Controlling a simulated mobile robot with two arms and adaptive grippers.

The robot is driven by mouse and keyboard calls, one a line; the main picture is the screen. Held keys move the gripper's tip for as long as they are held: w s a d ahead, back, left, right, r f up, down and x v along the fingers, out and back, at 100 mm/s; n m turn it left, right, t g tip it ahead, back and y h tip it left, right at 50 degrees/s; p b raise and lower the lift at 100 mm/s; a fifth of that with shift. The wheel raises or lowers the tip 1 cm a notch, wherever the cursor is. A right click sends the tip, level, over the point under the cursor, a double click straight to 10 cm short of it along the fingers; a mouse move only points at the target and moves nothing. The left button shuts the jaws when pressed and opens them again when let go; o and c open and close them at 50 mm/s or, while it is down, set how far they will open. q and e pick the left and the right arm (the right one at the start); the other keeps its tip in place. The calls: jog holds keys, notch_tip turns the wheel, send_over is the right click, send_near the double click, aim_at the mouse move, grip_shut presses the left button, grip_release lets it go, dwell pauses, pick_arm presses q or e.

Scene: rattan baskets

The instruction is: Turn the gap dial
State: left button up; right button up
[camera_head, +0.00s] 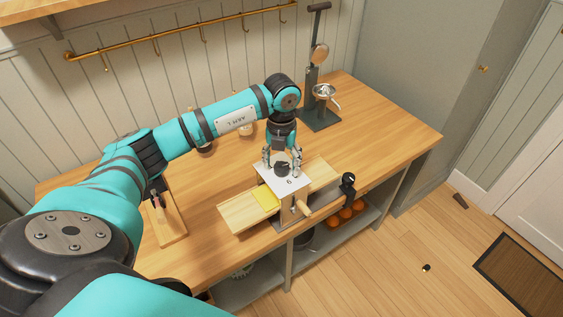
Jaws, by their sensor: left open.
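The dark gap dial (282,169) sits on the white top plate (297,183) of a small device at the table's front. A single digit, a 6 or a 9, is printed on the plate. My left gripper (283,173) points down over the device from behind. Its fingers are open, one on each side of the dial; whether they touch it cannot be told. The fingers partly hide the dial, and any mark on it is too small to read. My right gripper is not in view.
The device has a wooden handle (304,208) at its front and a yellow piece (265,198) beside it on a pale board (240,212). A black upright part (348,181) stands to the right. A lever press (317,75) stands behind. A wooden tray (172,227) lies left.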

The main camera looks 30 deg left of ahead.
aim_at(282, 165)
pick_arm(q)
notch_tip(282, 165, up, 12)
jog(key=shift+f, duration=0.15)
dwell(0.6)
